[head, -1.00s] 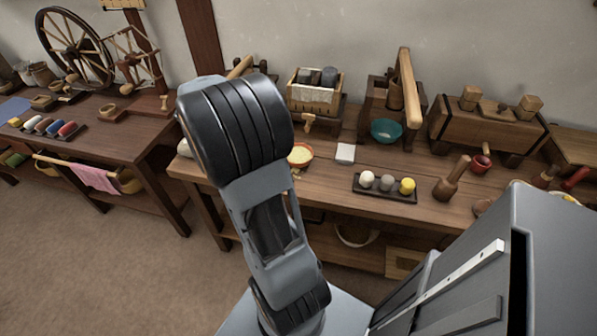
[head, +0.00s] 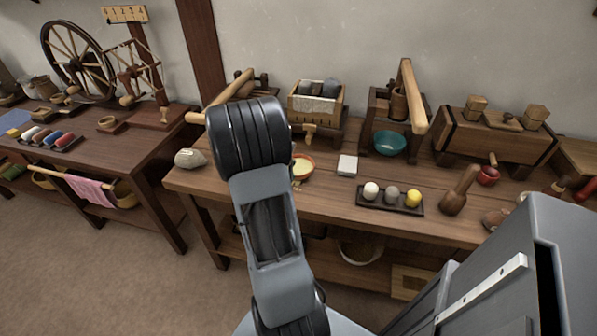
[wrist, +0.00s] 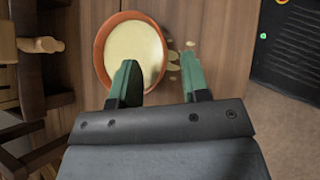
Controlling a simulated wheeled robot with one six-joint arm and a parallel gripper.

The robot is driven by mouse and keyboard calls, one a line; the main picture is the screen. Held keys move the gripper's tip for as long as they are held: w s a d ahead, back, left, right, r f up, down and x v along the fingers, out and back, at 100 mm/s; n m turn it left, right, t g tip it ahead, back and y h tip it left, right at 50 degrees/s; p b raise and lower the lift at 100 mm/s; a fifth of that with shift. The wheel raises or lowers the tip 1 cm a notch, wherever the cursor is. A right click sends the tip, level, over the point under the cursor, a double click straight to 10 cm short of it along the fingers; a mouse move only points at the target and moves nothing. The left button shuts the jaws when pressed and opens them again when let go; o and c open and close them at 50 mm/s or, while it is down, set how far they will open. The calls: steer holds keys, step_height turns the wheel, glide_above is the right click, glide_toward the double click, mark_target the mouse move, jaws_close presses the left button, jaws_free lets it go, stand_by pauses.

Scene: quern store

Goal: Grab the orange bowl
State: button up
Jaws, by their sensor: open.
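The orange bowl (head: 304,176) stands on the workbench, partly hidden behind my arm in the head view. In the wrist view the orange bowl (wrist: 101,52) is seen from above, filled with something pale yellow. My gripper (wrist: 157,72) is open with green fingers. Its left finger overlaps the bowl's contents in the picture, and its right finger lies to the right of the rim. Whether either finger touches the bowl cannot be told. In the head view my arm hides the gripper.
A white block (head: 347,165) stands right of the bowl. Further right is a dark tray (head: 376,206) with three balls, and behind it a teal bowl (head: 389,143). A wooden press (head: 317,100) stands behind. Pale crumbs (wrist: 174,62) lie beside the bowl.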

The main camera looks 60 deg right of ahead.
mark_target(303, 177)
steer(key=b+x, duration=0.1)
steer(key=x, duration=0.3)
steer(key=shift+s, duration=0.1)
steer(key=shift+c, duration=0.4)
jaws_close()
